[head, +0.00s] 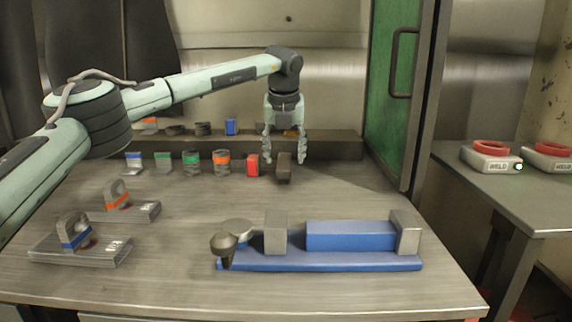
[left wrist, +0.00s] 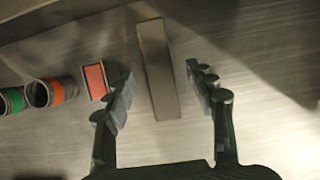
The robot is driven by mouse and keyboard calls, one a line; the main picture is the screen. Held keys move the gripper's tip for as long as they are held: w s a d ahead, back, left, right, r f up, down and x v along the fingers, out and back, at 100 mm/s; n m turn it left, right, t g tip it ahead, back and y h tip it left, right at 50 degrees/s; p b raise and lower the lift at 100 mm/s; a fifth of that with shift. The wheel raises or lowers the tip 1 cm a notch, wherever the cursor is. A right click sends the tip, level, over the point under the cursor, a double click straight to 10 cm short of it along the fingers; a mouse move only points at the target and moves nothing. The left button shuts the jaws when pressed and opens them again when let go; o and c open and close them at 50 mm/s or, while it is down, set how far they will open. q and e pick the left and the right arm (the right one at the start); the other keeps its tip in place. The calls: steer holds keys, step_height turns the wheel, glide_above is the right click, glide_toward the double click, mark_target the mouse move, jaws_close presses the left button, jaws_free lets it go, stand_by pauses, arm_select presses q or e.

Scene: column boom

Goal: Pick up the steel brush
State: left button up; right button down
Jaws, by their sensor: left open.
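A dark grey-brown bar (head: 284,172), which looks like the steel brush, stands at the back of the workbench, right of a red block. My left gripper (head: 285,158) points down over it with its fingers apart, one on each side. In the left wrist view the bar (left wrist: 157,68) lies lengthwise between the open fingers of my left gripper (left wrist: 161,82), with visible gaps on both sides. Its bristles cannot be made out. My right gripper is not in view.
The red block (head: 253,165) is close left of the bar, beside orange-banded (head: 222,162) and green-banded (head: 190,162) cylinders. A shelf (head: 335,147) runs behind. A blue fixture (head: 320,263) is at the front.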

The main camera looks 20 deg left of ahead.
mark_target(284, 160)
arm_select(q)
steer(key=x, duration=0.3)
steer(key=shift+a, duration=0.1)
steer(key=shift+f, duration=0.25)
stand_by(0.3)
steer(key=c, duration=1.2)
jaws_close()
steer(key=shift+r, duration=0.15)
